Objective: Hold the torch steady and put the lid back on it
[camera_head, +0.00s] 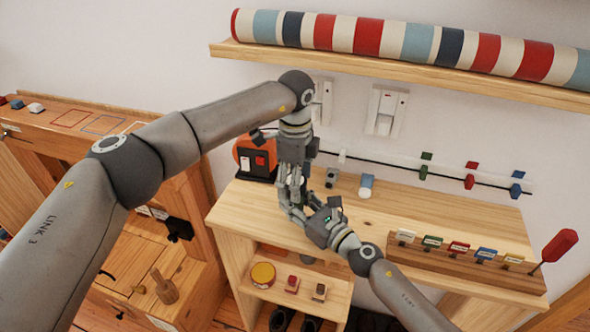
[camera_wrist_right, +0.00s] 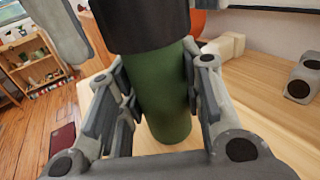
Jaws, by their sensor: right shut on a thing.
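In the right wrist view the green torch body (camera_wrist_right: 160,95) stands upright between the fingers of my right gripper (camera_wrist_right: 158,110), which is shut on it. A wide black cylindrical part (camera_wrist_right: 145,25) sits at its top, cut off by the frame edge. I cannot tell whether this is the lid or the torch's own head, or whether it is seated. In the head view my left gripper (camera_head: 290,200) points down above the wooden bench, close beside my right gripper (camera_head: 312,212). The grippers hide the torch there. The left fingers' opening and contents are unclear.
The bench (camera_head: 420,210) holds an orange device (camera_head: 255,157) at left, a blue-and-white cylinder (camera_head: 366,185) and a small grey block (camera_head: 331,177) behind. A rack with coloured tags (camera_head: 460,262) stands at right. A shelf below holds a yellow round tin (camera_head: 263,275).

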